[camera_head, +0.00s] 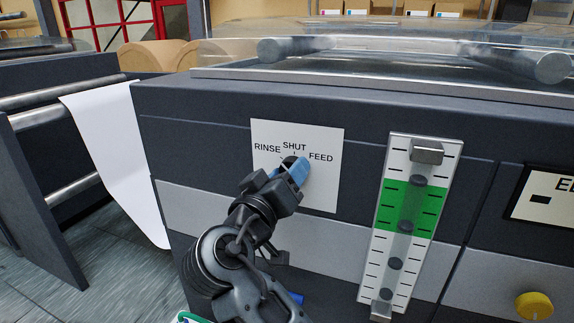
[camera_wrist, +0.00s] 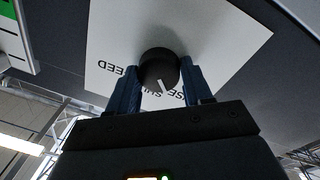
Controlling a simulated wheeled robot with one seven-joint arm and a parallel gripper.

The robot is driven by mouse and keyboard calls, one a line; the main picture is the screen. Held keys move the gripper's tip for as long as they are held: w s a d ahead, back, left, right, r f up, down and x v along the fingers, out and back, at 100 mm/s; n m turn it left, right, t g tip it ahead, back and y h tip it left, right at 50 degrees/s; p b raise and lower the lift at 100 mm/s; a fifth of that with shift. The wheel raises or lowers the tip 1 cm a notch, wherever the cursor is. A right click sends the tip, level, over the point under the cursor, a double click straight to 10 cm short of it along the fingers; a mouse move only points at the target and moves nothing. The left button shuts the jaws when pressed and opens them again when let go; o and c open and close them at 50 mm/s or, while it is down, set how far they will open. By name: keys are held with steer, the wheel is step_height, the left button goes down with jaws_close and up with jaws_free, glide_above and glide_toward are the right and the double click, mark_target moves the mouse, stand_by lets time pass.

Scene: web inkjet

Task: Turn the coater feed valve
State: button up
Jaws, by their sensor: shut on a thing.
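The coater feed valve is a round black knob (camera_wrist: 159,69) on a white label plate (camera_head: 325,188) on the machine's dark front. The plate reads RINSE, SHUT and FEED from left to right. My gripper (camera_head: 293,171) reaches the knob from the lower left and hides most of it in the head view. In the wrist view my gripper (camera_wrist: 161,80) has its blue fingers on either side of the knob, shut on it. The wrist view shows the plate upside down. The knob's white pointer line there points down, near SHUT, slightly toward the RINSE side.
A clear flow gauge (camera_head: 411,225) with a green band is mounted right of the plate. A yellow knob (camera_head: 533,306) sits at the lower right. A metal bar (camera_head: 415,57) crosses the machine's top. White paper (camera_head: 117,150) hangs from rollers at left.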

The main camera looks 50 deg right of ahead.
steer(key=shift+n+p, duration=0.8)
steer(key=shift+n, duration=0.8)
steer(key=o, duration=1)
steer(key=shift+o, duration=0.2)
steer(key=shift+a+f, duration=0.1)
steer(key=shift+a, duration=0.05)
steer(key=b+v, duration=0.1)
steer(key=v, duration=0.6)
steer(key=shift+s+a, duration=0.2)
steer(key=shift+a, duration=0.05)
